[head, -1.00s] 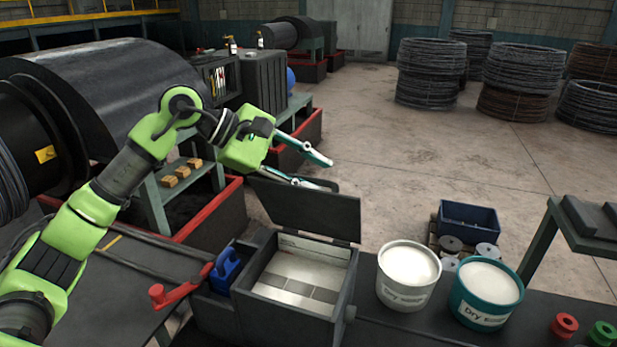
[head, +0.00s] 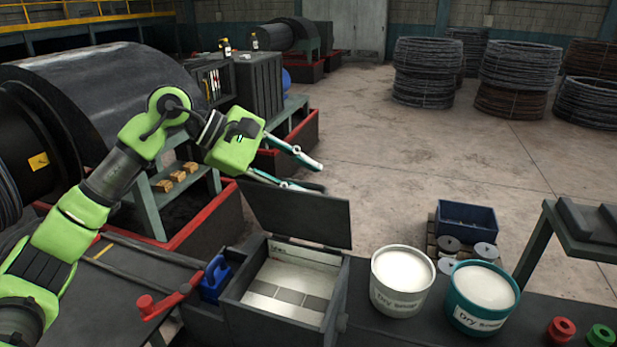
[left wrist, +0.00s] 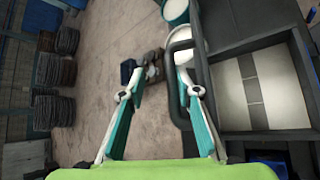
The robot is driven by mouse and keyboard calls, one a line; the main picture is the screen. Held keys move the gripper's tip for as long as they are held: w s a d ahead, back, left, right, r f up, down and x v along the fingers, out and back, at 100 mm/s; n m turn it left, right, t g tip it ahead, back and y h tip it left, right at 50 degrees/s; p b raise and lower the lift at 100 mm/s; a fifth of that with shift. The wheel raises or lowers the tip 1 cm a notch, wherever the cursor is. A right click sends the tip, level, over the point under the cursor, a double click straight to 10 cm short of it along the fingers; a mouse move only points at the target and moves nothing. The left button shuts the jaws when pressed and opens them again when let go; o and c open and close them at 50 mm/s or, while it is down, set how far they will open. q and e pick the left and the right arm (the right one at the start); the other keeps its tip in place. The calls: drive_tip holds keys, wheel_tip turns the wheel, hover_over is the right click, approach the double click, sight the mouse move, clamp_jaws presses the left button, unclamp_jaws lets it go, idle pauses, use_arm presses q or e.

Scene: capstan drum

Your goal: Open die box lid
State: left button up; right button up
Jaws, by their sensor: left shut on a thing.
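The die box (head: 235,312) is a dark grey open-topped box on the bench, with a pale interior and darker grey tiles inside. Its lid (head: 295,215) stands raised, nearly upright, along the far edge. My left gripper (head: 319,177) is at the lid's top edge, shut on the lid's handle. In the left wrist view the handle (left wrist: 173,62) is a dark loop beside the right-hand finger of my left gripper (left wrist: 155,75); the fingers look spaced apart. The exact contact is hard to see. My right gripper is out of view.
A blue container (head: 215,280) and a red lever (head: 165,300) are left of the box. A white bucket (head: 401,298) and a teal bucket (head: 462,318) stand to its right. Wire coils (head: 425,75) stand far back. Open floor (head: 385,160) lies beyond the bench.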

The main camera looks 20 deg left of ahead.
use_arm(q)
drive_tip(key=s+a+r+p, duration=0.2)
drive_tip(key=a+r+p, duration=0.2)
drive_tip(key=a+r, duration=0.6)
drive_tip(key=shift+s+a+p, duration=0.15)
drive_tip(key=shift+a+p, duration=0.2)
drive_tip(key=shift+a, duration=0.25)
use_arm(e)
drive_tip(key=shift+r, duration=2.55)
